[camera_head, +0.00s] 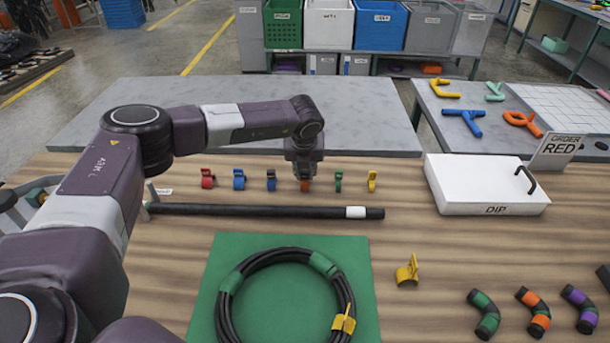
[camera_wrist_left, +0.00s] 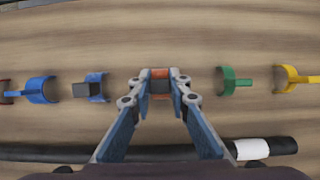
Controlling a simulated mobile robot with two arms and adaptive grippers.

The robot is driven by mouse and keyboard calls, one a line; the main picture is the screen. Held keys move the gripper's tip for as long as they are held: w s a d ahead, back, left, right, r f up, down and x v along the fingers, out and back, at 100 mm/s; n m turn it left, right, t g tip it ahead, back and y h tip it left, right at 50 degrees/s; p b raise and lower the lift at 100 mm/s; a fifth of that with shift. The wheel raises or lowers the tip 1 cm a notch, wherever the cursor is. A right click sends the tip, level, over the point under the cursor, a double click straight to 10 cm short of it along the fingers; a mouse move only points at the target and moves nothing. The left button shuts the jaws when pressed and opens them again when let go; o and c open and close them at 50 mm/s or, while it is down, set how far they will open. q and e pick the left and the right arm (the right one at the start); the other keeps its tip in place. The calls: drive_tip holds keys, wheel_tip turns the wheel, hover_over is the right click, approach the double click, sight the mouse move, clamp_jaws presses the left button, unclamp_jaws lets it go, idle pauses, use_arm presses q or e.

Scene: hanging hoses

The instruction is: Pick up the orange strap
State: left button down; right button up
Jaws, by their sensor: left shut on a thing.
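The orange strap (camera_head: 305,186) stands in a row of small coloured straps on the wooden table. My left gripper (camera_head: 304,176) reaches straight down over it and is shut on it. In the left wrist view the orange strap (camera_wrist_left: 160,84) shows between the two fingertips (camera_wrist_left: 160,88), which hide its sides. I cannot tell whether it is clear of the table. My right gripper is in neither view.
Blue straps (camera_head: 271,180) stand left of my gripper, and a green strap (camera_head: 338,181) and yellow strap (camera_head: 372,181) stand right. A black hose (camera_head: 260,211) lies in front. A coiled hose (camera_head: 228,300) rests on a green mat (camera_head: 285,300). A white DIP box (camera_head: 480,185) stands right.

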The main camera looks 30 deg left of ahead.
sight(305, 171)
use_arm(q)
drive_tip(key=shift+r, duration=0.15)
wheel_tip(305, 171, up, 20)
drive_tip(key=b, duration=0.2)
drive_tip(key=shift+b, duration=0.35)
drive_tip(key=c, duration=2.4)
unclamp_jaws()
clamp_jaws()
